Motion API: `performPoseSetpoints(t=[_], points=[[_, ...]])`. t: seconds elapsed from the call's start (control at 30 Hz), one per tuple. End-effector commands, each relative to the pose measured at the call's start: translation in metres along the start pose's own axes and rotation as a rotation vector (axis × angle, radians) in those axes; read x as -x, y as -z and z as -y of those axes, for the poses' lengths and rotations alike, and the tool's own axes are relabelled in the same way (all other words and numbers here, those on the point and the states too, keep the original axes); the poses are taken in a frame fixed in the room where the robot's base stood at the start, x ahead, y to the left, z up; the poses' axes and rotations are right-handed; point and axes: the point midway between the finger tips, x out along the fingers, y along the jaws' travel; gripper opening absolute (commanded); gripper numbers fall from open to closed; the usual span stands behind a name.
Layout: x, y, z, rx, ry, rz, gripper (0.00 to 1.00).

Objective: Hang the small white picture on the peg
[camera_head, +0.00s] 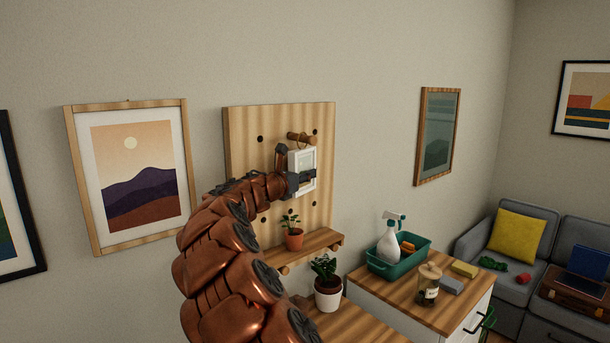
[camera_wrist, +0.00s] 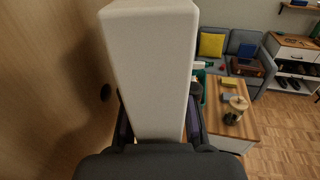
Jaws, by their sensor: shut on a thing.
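The small white picture (camera_head: 294,161) is upright at the wooden pegboard, just below a wooden peg (camera_head: 298,137). My gripper (camera_head: 301,180) is shut on the lower part of the picture, coming in from the left. In the wrist view the white picture (camera_wrist: 150,60) stands edge-on and tall between my gripper's dark fingers (camera_wrist: 158,118). The pegboard (camera_wrist: 50,70) is on the left there, with a gap between it and the picture. The peg is hidden in the wrist view. I cannot tell whether the picture touches the peg.
The pegboard (camera_head: 240,130) has dark holes and a small shelf (camera_head: 325,238) with a potted plant (camera_head: 294,238) below the picture. A larger white-potted plant (camera_head: 328,291) stands lower. A teal bin (camera_head: 408,262) and jar (camera_head: 428,286) stand on the cabinet to the right.

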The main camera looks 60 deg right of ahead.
Motion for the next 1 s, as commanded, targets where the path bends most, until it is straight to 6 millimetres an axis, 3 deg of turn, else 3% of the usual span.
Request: performPoseSetpoints(t=[0.07,0.1,0.33,0.73,1.0], points=[[0.000,0.000,0.000,0.000,0.000,0.001,0.00],[0.000,0.000,0.000,0.000,0.000,0.001,0.30],[0.000,0.000,0.000,0.000,0.000,0.000,0.54],[0.004,0.000,0.000,0.001,-0.001,0.000,0.56],[0.038,-0.001,-0.002,0.002,-0.003,0.002,0.56]])
